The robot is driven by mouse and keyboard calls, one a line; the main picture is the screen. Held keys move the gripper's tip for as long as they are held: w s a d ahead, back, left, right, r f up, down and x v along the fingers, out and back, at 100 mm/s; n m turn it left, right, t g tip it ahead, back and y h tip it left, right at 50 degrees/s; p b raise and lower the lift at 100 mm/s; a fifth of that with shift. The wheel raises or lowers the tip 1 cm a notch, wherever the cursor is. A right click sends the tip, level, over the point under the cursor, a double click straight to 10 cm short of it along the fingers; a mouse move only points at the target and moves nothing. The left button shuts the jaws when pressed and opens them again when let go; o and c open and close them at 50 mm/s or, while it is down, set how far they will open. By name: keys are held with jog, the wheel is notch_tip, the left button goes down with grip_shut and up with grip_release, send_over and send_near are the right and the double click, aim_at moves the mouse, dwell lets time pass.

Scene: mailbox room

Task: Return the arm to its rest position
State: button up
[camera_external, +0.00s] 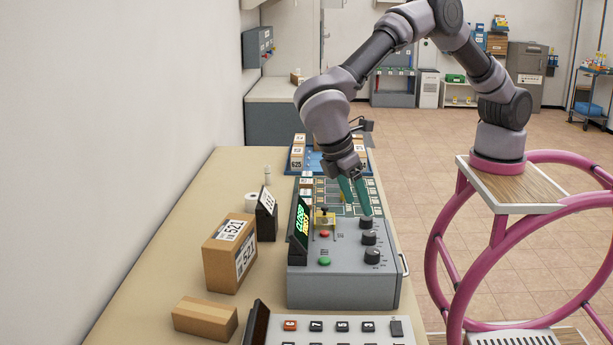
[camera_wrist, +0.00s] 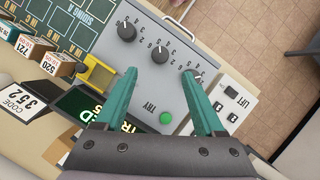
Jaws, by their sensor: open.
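My gripper (camera_external: 355,196) has green fingers that hang open and empty over the grey control box (camera_external: 340,290) on the counter. In the wrist view my gripper (camera_wrist: 163,80) shows its fingers spread apart above the box's panel, with a dark knob (camera_wrist: 160,54) between their directions and one knob (camera_wrist: 193,77) close to the right fingertip. My arm is bent, reaching from its pink-ringed base over to the counter. From these views I cannot tell whether a fingertip touches a knob.
The counter (camera_external: 175,240) runs along the left wall. A parcel (camera_external: 230,255) marked 521, a smaller box (camera_external: 205,319) and a keypad (camera_external: 340,330) stand near the control box. A blue tray (camera_external: 313,158) with small parcels lies behind. Open floor (camera_external: 420,130) lies to the right.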

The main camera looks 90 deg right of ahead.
jog(key=shift+v, duration=0.85)
